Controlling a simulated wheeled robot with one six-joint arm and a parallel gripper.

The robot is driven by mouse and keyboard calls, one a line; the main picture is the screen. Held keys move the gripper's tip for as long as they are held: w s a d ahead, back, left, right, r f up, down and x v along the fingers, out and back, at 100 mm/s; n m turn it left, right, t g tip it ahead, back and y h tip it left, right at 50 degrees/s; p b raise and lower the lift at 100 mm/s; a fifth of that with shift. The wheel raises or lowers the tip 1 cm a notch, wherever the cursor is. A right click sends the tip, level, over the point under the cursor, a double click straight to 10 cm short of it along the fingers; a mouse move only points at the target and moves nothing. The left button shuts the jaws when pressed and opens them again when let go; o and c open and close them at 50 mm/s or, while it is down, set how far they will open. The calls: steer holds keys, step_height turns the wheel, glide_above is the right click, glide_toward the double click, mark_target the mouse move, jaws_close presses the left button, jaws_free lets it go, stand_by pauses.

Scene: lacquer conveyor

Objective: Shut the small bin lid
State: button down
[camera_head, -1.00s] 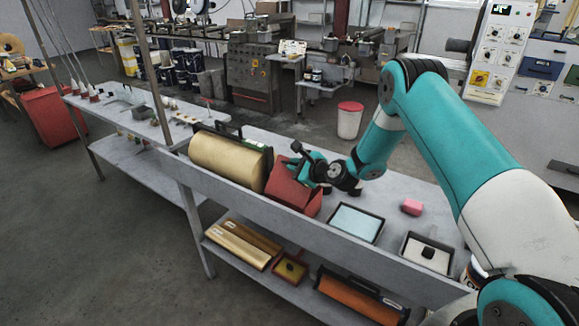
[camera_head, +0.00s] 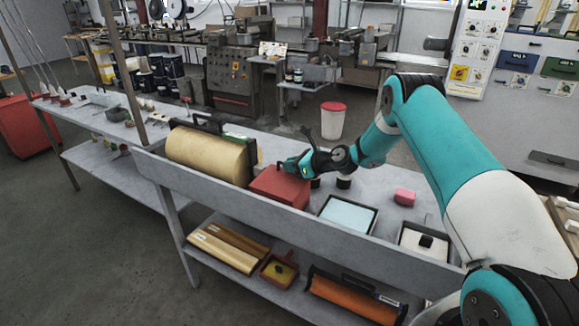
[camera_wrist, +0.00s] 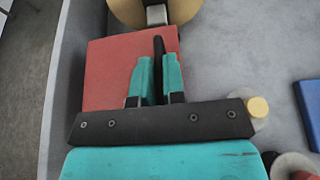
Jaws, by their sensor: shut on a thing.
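The small red bin (camera_head: 280,187) stands on the grey bench, right of the large gold roller. Its red lid (camera_wrist: 112,68) lies flat, or nearly flat, over the top; I cannot make out a gap at its edge. My gripper (camera_head: 297,166) is at the lid's far right side. In the wrist view my gripper's teal fingers (camera_wrist: 158,62) are closed on a dark upright handle (camera_wrist: 158,45) on the lid.
The gold roller (camera_head: 208,154) stands close to the bin's left. A tray with a pale blue surface (camera_head: 347,215), a pink block (camera_head: 405,197) and another tray (camera_head: 408,238) are to the right. A raised board (camera_head: 250,212) runs along the bench's front.

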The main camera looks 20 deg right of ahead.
steer(key=shift+w+d+f, duration=0.1)
steer(key=shift+d+f, duration=0.1)
steer(key=shift+f, duration=0.1)
stand_by(0.4)
steer(key=c, duration=1.2)
jaws_free()
steer(key=shift+w+f, duration=0.15)
steer(key=b+v, duration=0.3)
steer(key=v, duration=1.4)
steer(key=shift+s+r+b, duration=0.2)
steer(key=shift+s+b, duration=0.1)
steer(key=shift+b, duration=0.1)
steer(key=shift+a, duration=0.1)
